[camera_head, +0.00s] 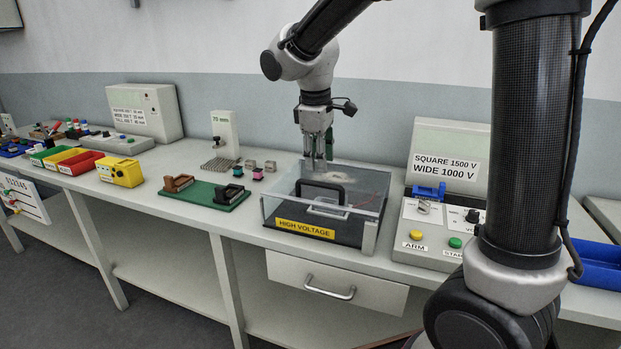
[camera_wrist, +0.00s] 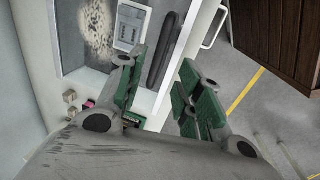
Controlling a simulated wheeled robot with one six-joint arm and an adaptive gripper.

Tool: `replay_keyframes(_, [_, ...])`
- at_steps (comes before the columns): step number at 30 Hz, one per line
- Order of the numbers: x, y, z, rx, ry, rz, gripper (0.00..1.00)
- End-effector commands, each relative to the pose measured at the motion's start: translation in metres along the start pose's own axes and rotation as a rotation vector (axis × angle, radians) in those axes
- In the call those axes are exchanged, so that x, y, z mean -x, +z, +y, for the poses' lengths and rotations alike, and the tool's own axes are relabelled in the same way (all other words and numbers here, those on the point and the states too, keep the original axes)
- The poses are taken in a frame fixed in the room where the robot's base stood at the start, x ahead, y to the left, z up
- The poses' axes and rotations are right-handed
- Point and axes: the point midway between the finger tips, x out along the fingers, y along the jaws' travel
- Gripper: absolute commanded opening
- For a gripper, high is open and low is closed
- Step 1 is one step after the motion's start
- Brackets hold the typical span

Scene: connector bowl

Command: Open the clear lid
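A black arched handle (camera_head: 322,185) stands at the lid; in the wrist view the handle (camera_wrist: 163,50) is a dark bar just beyond my fingers. My gripper (camera_head: 318,158) points down above the back part of the box. In the wrist view its green-padded fingers (camera_wrist: 160,92) are apart with nothing held between them. I cannot tell exactly how high the fingertips are above the lid.
Right of the box stands a control panel with a yellow button (camera_head: 416,235) and a green button (camera_head: 455,243). Left are a green board (camera_head: 203,195) with brown and black blocks, and a 75 mm gauge (camera_head: 224,130). A drawer (camera_head: 335,287) is below the box.

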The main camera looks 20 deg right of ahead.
Motion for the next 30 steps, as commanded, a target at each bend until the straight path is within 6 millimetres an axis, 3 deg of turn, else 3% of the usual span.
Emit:
replay_keyframes(6, [-0.038, 0.002, -0.001, -0.002, -0.003, -0.004, 0.35])
replay_keyframes(12, [-0.062, 0.001, -0.001, -0.003, -0.002, -0.003, 0.35])
replay_keyframes(22, [-0.067, 0.001, 0.000, -0.003, -0.001, -0.001, 0.35])
replay_keyframes(28, [-0.067, 0.001, 0.000, -0.003, -0.001, -0.001, 0.01])
replay_keyframes(30, [-0.067, 0.001, 0.000, -0.003, -0.001, -0.001, 0.00])
